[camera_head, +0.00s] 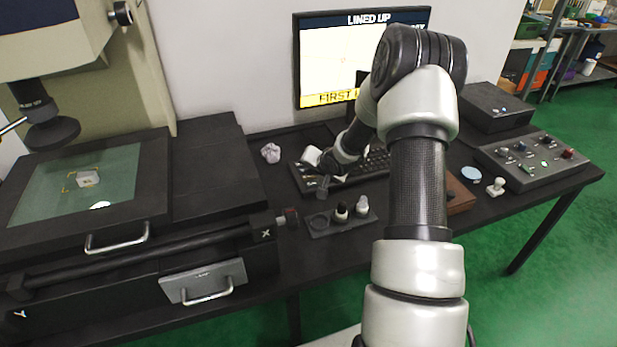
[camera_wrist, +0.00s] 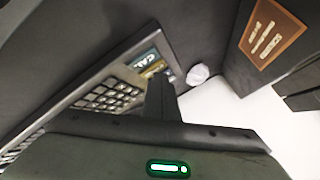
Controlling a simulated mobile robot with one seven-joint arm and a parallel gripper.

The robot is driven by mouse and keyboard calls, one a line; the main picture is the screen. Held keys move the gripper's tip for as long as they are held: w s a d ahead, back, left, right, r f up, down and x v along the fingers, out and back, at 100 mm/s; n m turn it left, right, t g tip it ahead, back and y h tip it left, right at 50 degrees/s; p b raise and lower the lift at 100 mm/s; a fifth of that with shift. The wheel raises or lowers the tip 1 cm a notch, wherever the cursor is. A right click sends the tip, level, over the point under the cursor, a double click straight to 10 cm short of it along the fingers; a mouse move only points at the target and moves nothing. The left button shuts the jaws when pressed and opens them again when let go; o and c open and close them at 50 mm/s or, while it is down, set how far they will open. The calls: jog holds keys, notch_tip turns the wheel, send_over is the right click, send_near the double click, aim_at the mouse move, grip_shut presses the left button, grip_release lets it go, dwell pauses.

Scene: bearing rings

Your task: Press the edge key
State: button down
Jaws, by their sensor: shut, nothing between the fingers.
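A black keyboard (camera_head: 372,168) lies on the bench below the monitor. One is a dark teal key (camera_wrist: 145,57) that seems to read "CAL". Beside it is a tan key (camera_wrist: 153,68), partly hidden by my fingers; its label is too small to read surely, so I cannot tell which is the edge key. My gripper (camera_head: 323,187) is shut and empty at the keyboard's left end. Its fingertips (camera_wrist: 155,80) look close to the tan key; contact cannot be told.
The monitor (camera_head: 340,58) shows "LINED UP" and a yellow strip starting "FIRST". A small holder (camera_head: 322,232) with bottles stands in front of the keyboard. The measuring machine's glass stage (camera_head: 50,200) is at left, a control box (camera_head: 530,160) at right. A crumpled ball (camera_head: 270,152) lies left of the keyboard.

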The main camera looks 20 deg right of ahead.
jog(key=shift+f, duration=0.2)
jog(key=shift+r, duration=0.1)
jog(key=shift+r+p, duration=0.65)
jog(key=shift+r, duration=0.05)
notch_tip(320, 180, up, 5)
jog(key=p, duration=0.4)
dwell(0.4)
